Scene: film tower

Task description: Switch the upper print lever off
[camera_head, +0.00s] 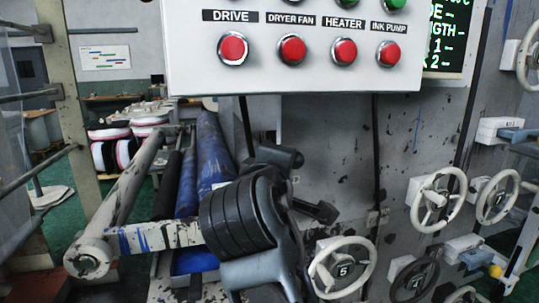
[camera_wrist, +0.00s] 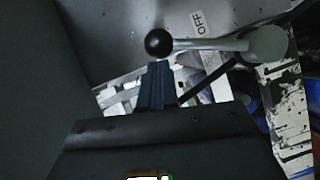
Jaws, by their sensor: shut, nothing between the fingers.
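A lever (camera_wrist: 208,45) with a black ball knob (camera_wrist: 158,43) and a pale metal rod shows in the wrist view. Its rod runs from the knob on the left to a round grey hub (camera_wrist: 268,45) on the right, nearly level in the picture. A white label reading OFF (camera_wrist: 199,24) sits just above the rod. My gripper (camera_wrist: 157,68) is shut and empty, its dark fingertips just below the knob in the picture. I cannot tell whether they touch it. I cannot make out the lever in the head view, where my dark arm (camera_head: 245,215) covers the middle.
A control panel (camera_head: 300,82) with several red buttons hangs above my arm. White handwheels (camera_head: 341,268) line the machine wall at lower right. A roller bar (camera_head: 130,195) and blue rolls (camera_head: 213,150) lie to the left. A paint-stained white part (camera_wrist: 287,105) stands at right in the wrist view.

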